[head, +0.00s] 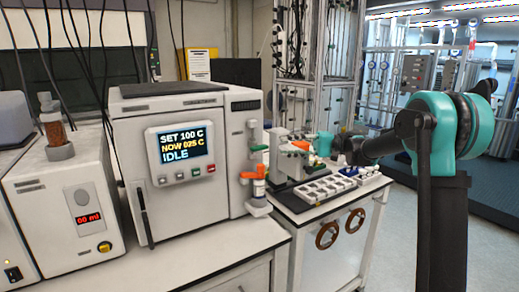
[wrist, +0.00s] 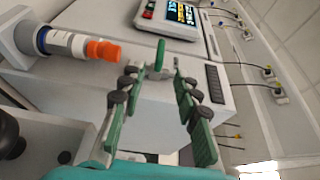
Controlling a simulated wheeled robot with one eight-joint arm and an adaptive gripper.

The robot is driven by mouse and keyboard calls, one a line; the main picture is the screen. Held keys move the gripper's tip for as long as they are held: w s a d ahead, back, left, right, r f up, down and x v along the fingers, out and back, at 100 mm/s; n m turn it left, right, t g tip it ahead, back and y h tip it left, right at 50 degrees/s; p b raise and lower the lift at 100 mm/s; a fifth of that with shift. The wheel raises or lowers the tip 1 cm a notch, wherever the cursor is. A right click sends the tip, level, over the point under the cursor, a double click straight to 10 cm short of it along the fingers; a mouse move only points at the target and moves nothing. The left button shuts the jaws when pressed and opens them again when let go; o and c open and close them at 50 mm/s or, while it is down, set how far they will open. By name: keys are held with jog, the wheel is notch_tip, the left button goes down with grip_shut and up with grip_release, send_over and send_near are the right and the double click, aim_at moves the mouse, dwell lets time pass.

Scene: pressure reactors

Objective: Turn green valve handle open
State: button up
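The green valve handle (wrist: 160,55) stands out from the side of the white reactor unit (wrist: 150,95) in the wrist view. My gripper (wrist: 154,85) is open and empty, with green finger pads on either side. The green handle lies ahead of the gap between the fingers, apart from them. In the head view, my gripper (head: 299,148) is to the right of the handle, pointing left toward it.
An orange-capped fitting (wrist: 103,50) sticks out left of the green handle in the wrist view. The reactor display (head: 183,143) reads IDLE. A cart (head: 330,235) with a tray (head: 327,188) stands below my gripper. Cables hang behind the reactor.

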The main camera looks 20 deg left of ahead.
aim_at(259, 146)
jog(key=x, duration=1)
jog(key=shift+a, duration=0.1)
jog(key=shift+c, duration=0.5)
grip_shut()
